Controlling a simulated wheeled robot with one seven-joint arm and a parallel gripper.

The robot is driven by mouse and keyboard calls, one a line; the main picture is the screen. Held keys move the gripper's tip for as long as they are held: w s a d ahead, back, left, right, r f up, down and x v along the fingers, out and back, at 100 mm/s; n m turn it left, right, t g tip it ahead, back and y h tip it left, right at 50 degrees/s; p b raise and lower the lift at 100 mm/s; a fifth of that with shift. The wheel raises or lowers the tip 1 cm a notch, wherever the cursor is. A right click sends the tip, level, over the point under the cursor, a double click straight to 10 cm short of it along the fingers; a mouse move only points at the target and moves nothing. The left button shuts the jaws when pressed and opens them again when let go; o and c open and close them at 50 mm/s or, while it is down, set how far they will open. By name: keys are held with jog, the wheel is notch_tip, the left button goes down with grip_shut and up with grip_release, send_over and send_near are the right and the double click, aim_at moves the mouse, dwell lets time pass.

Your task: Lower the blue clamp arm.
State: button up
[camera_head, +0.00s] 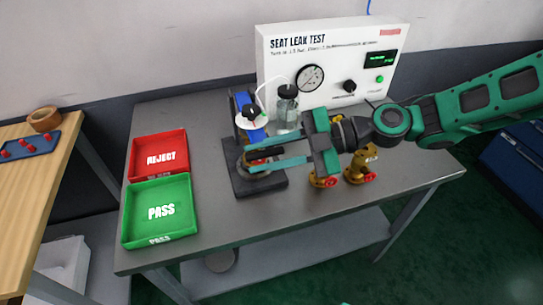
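The blue clamp arm (243,101) stands raised on a dark clamp fixture (240,185) at the middle of the grey bench. I cannot tell whether the fingers touch anything.
A white seat leak test panel (330,65) stands behind, with a clear jar (287,108) before it. Brass valves (359,166) stand under my wrist. A red REJECT tray (158,178) and green PASS tray (129,235) lie left. The bench's front middle is clear.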

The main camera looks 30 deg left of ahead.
jog(key=v, duration=1.1)
jog(key=shift+w, duration=0.15)
jog(key=shift+a, duration=0.1)
jog(key=shift+f, duration=0.15)
